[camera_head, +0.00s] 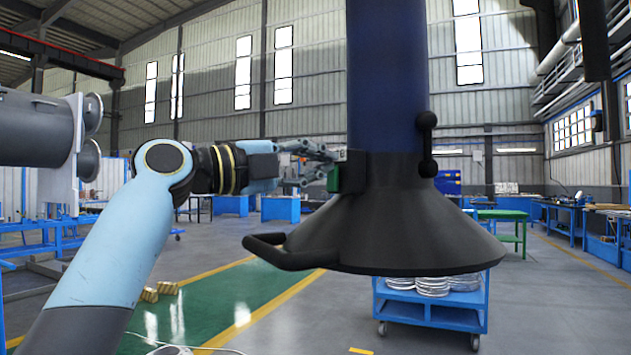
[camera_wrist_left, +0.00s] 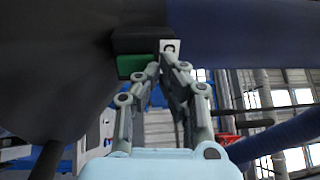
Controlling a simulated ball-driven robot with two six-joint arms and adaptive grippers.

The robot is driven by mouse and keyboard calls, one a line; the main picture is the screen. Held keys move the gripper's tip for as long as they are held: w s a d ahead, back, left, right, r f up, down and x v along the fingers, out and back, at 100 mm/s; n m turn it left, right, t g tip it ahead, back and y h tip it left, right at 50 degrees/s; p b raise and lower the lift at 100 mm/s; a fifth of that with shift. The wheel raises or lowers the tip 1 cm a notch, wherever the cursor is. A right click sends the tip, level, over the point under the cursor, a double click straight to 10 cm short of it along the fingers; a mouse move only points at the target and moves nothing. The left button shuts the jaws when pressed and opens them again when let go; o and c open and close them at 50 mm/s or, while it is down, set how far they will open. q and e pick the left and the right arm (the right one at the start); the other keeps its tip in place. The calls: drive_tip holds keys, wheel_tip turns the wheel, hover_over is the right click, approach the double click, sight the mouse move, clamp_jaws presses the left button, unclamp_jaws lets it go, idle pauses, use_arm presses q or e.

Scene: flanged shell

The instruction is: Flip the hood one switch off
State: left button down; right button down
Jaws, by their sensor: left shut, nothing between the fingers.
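The hood (camera_head: 400,225) is a dark cone on a blue pipe, with a black handle at its lower left. Its switch (camera_head: 333,180) is a small black box on the hood's left side with a green part facing my arm. My right gripper is out of view.
The black hood handle (camera_head: 275,252) sticks out below my left gripper. A blue cart (camera_head: 430,308) with metal discs stands behind and below the hood. Grey flanged pipework (camera_head: 45,130) is at the far left.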

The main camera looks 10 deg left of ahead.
use_arm(q)
wheel_tip(320, 180, up, 7)
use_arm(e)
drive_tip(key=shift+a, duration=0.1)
use_arm(q)
drive_tip(key=shift+f, duration=0.15)
